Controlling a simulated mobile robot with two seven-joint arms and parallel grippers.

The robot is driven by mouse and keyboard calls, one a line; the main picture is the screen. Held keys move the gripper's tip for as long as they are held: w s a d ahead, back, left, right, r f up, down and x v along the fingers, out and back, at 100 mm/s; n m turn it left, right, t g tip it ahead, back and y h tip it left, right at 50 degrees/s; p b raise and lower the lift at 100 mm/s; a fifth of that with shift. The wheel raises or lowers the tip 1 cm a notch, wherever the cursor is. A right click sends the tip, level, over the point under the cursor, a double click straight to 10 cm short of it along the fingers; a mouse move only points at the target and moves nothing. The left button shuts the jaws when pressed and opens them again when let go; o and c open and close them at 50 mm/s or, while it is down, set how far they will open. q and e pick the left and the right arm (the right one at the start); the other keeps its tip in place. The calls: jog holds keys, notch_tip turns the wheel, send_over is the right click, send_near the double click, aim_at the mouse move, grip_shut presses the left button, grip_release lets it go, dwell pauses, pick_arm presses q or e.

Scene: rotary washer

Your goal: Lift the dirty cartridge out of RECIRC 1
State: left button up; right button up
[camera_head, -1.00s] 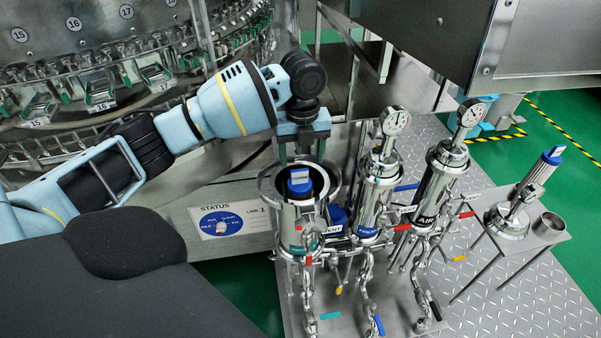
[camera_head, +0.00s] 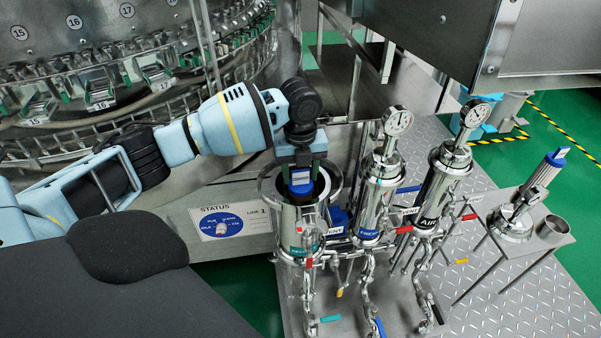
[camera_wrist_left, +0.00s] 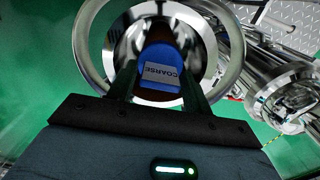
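The dirty cartridge shows as a blue cap (camera_head: 301,187) inside the open steel housing at the left of the row, which I take as RECIRC 1 (camera_head: 300,222). In the left wrist view the cap (camera_wrist_left: 160,72) carries a grey label reading COARSE, inside the housing's bright rim (camera_wrist_left: 82,40). My left gripper (camera_head: 301,174) points down over the housing, one finger on each side of the cap. The fingers look spread, with narrow gaps to the cap; contact is not clear. My right gripper is out of view.
Two closed housings with gauges (camera_head: 379,190) (camera_head: 442,183) stand close to the right. A small side table (camera_head: 548,243) holds a blue-capped cartridge (camera_head: 538,180), a steel lid (camera_head: 510,226) and a cup (camera_head: 553,229). A status panel (camera_head: 231,221) is left of the housing.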

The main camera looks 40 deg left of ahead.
pick_arm(q)
grip_shut()
jog(key=shift+r, duration=0.1)
